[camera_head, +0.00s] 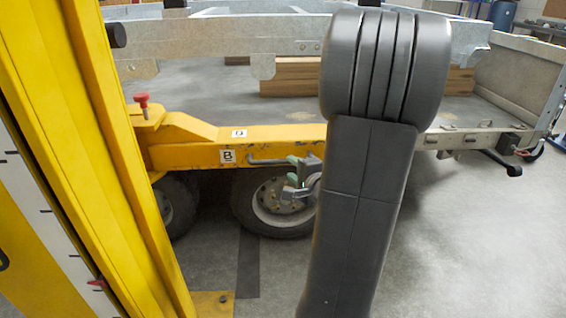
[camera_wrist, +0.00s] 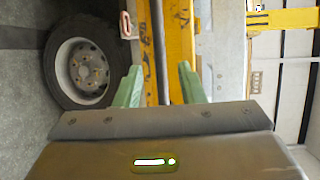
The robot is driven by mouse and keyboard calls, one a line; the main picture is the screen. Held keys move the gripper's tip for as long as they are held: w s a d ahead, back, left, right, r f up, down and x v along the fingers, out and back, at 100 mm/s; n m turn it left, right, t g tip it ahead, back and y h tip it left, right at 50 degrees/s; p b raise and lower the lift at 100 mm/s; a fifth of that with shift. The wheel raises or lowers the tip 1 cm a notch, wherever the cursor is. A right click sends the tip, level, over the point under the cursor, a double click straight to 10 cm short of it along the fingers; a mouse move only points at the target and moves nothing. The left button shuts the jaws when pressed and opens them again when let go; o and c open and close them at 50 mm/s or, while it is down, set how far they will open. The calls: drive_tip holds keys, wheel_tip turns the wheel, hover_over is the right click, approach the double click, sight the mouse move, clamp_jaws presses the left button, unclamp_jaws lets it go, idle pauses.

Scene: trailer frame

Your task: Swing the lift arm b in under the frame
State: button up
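Lift arm b (camera_head: 190,140) is a yellow beam with a "B" label (camera_head: 227,156), running across in front of the trailer's wheels. Its left end is by a post with a red knob (camera_head: 142,98). A grey bar handle (camera_head: 265,162) is on its front face. My gripper (camera_head: 294,174) is at the right part of the handle, partly hidden by my dark arm. In the wrist view its green fingers (camera_wrist: 159,70) stand apart, with the yellow beam (camera_wrist: 179,45) and the thin handle bar (camera_wrist: 157,40) showing between them. I cannot tell whether they touch the bar.
A trailer wheel (camera_head: 272,202) is behind and below the beam. The galvanized frame (camera_head: 220,42) lies above the trailer bed, with wooden blocks (camera_head: 292,80) under it. A yellow column (camera_head: 100,150) fills the left. Grey floor (camera_head: 470,240) is clear at the right.

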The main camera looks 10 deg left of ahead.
sight(284, 162)
drive_tip(key=x, duration=0.7)
clamp_jaws()
